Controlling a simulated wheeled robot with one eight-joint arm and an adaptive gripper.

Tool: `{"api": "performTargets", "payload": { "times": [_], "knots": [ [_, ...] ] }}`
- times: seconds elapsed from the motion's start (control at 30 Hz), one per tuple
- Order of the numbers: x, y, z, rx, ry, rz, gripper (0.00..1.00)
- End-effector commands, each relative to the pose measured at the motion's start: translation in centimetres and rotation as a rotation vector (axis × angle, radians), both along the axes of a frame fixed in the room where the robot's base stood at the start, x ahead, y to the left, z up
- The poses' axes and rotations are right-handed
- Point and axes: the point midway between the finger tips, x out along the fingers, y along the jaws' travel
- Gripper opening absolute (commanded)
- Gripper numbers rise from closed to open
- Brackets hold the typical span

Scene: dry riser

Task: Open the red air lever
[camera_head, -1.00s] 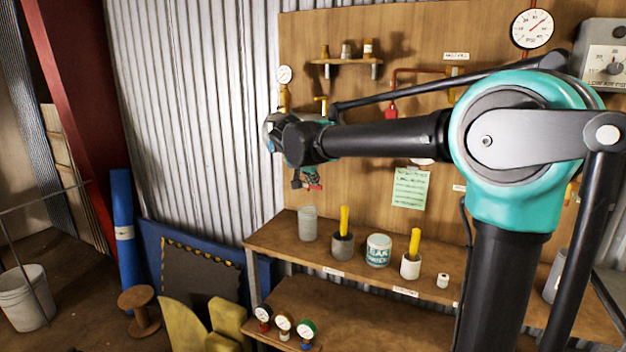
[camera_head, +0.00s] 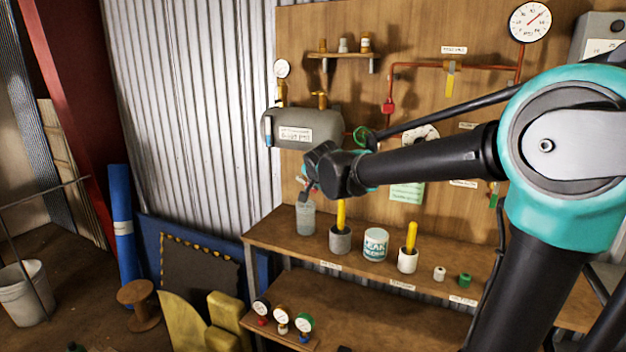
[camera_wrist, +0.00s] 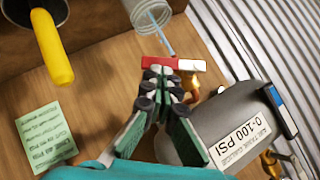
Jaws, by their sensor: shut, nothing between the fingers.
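The red lever (camera_wrist: 155,63) sits on a brass valve (camera_wrist: 191,66) beside the grey air tank (camera_wrist: 205,115) in the wrist view. Its red bar lies crosswise just beyond my fingertips; I cannot tell if they touch it. My gripper (camera_wrist: 158,84) is shut with nothing between its fingers. In the head view my gripper (camera_head: 307,192) hangs below the tank (camera_head: 300,128), above the bench. The lever is mostly hidden by my wrist there.
A clear jar (camera_head: 306,218), a grey cup with a yellow handle (camera_head: 340,240) and a labelled can (camera_head: 375,245) stand on the bench below my gripper. A green note (camera_wrist: 47,137) is on the board. Copper piping (camera_head: 420,65) runs above my arm.

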Motion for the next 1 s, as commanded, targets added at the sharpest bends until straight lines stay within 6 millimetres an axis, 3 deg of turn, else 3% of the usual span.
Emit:
{"api": "performTargets", "payload": {
  "times": [0.6,1.0],
  "knots": [
    [0.3,0.7,-3.5,0.547,-0.200,-0.001,0.00],
    [0.5,1.4,-4.7,0.539,-0.196,0.001,0.00]
  ]
}}
